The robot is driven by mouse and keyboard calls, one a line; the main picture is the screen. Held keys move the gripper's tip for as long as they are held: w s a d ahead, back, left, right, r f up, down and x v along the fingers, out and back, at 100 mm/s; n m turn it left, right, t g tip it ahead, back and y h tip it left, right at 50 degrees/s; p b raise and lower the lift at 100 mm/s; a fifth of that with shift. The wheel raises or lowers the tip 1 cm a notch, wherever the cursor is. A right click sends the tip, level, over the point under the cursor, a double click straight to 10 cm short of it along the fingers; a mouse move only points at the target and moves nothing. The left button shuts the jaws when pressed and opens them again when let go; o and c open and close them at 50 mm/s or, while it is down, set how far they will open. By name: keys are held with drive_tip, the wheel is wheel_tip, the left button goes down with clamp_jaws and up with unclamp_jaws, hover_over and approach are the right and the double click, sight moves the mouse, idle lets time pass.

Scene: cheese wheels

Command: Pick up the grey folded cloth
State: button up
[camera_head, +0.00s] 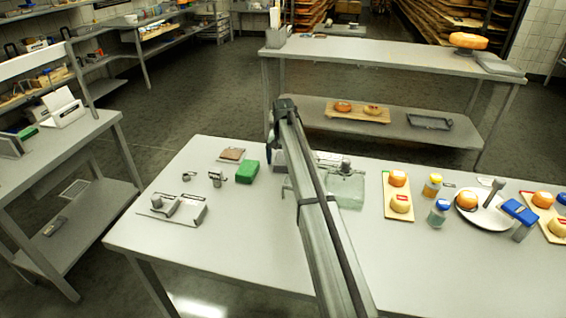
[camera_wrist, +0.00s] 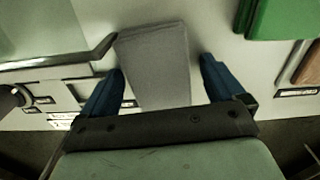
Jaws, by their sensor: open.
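The grey folded cloth (camera_wrist: 155,60) lies on the pale table top in the wrist view, a flat grey rectangle that narrows toward my palm. My gripper (camera_wrist: 163,70) is open, with one blue finger on each side of the cloth. Gaps show between the cloth and both fingers near the tips; the height of the fingers above the table is unclear. The cloth's near end is hidden behind the gripper body.
A green block (camera_head: 247,171) lies left of my arm; it also shows at the wrist view's upper right (camera_wrist: 280,18). A brown pad (camera_head: 232,154) is beside it. A glass-like slab (camera_head: 346,190) lies right of my arm.

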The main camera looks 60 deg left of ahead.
sight(281, 158)
drive_tip(key=c, duration=1)
drive_tip(key=shift+r, duration=0.1)
drive_tip(key=shift+c, duration=0.2)
wheel_tip(281, 158, up, 10)
drive_tip(key=o, duration=0.5)
drive_tip(key=c, duration=0.4)
drive_tip(key=shift+s+a, duration=0.15)
drive_tip(key=shift+s, duration=0.25)
drive_tip(key=shift+n, duration=0.7)
drive_tip(key=s+a, duration=0.2)
drive_tip(key=s, duration=0.1)
drive_tip(key=s+a, duration=0.3)
drive_tip(key=s, duration=0.1)
drive_tip(key=s+a+f, duration=0.1)
drive_tip(key=s+a, duration=0.1)
drive_tip(key=s, duration=0.1)
drive_tip(key=shift+s+a, duration=0.25)
drive_tip(key=shift+s, duration=0.1)
drive_tip(key=shift+m, duration=0.7)
drive_tip(key=shift+s+a+f, duration=0.1)
drive_tip(key=shift+s+a, duration=0.4)
drive_tip(key=shift+a, duration=0.65)
drive_tip(key=shift+s+a+f, duration=0.1)
drive_tip(key=shift+s+a, duration=0.45)
drive_tip(key=shift+a, duration=0.55)
drive_tip(key=shift+s+a+f, duration=0.1)
drive_tip(key=shift+s+a, duration=0.4)
drive_tip(key=shift+a, duration=0.65)
